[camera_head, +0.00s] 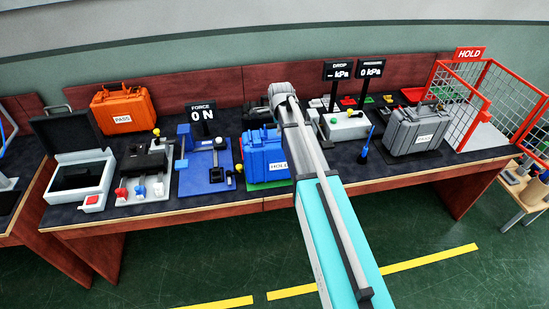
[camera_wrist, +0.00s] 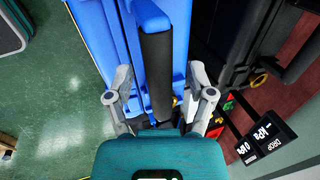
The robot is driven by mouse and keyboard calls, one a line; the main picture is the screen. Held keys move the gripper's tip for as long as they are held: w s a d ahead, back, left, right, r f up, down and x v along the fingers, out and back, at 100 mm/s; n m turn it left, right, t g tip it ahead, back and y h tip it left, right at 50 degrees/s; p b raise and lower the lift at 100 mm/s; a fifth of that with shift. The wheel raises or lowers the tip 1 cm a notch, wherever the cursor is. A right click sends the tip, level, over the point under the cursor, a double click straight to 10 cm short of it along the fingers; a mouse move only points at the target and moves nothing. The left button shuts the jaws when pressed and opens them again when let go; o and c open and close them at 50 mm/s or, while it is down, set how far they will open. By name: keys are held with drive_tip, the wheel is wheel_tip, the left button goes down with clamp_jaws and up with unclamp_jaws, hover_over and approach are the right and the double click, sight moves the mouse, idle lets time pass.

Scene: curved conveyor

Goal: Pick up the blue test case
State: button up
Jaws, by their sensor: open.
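The blue test case (camera_head: 264,150) stands upright on the table on a green patch, with a "HOLD" label on its front. My arm covers its right side in the head view. In the wrist view the blue case (camera_wrist: 183,45) fills the top middle, and its dark handle (camera_wrist: 157,75) runs between the fingers of my gripper (camera_wrist: 160,75). The gripper is open, with a finger on each side of the handle and a gap to each. My gripper's fingers are hidden behind the arm in the head view.
A black case (camera_head: 256,115) stands close behind the blue one. A blue fixture (camera_head: 203,172) is just left. A red wire cage (camera_head: 488,100) is at right.

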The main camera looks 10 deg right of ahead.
idle(0.3)
clamp_jaws()
idle(0.3)
